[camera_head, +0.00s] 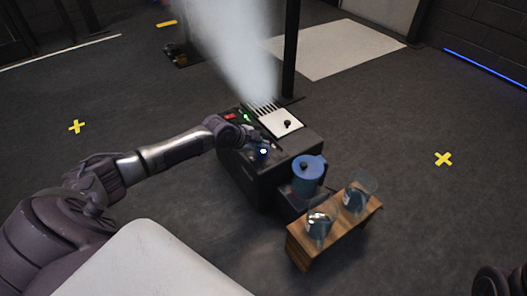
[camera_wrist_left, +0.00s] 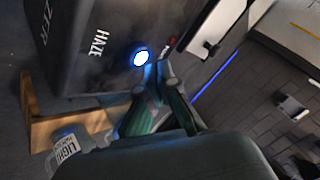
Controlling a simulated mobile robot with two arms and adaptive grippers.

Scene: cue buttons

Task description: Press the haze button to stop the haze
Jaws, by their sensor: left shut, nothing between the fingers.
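The black haze machine (camera_head: 285,160) stands on the floor in the middle of the head view, and white haze (camera_head: 235,45) rises from its vent. Its haze button is a white disc with a blue glowing ring (camera_wrist_left: 141,57), beside the printed word HAZE. It shows as a small light in the head view (camera_head: 263,152). My left gripper (camera_head: 256,146) is over the machine's near left part. In the left wrist view its fingertips (camera_wrist_left: 160,69) are shut and empty, just right of the button. I cannot tell whether they touch it.
A blue canister (camera_head: 308,172) stands at the machine's near right. A wooden stand (camera_head: 335,232) with two glass vessels is in front. A dark post (camera_head: 291,50) rises behind. Open floor with yellow crosses (camera_head: 443,159) lies around.

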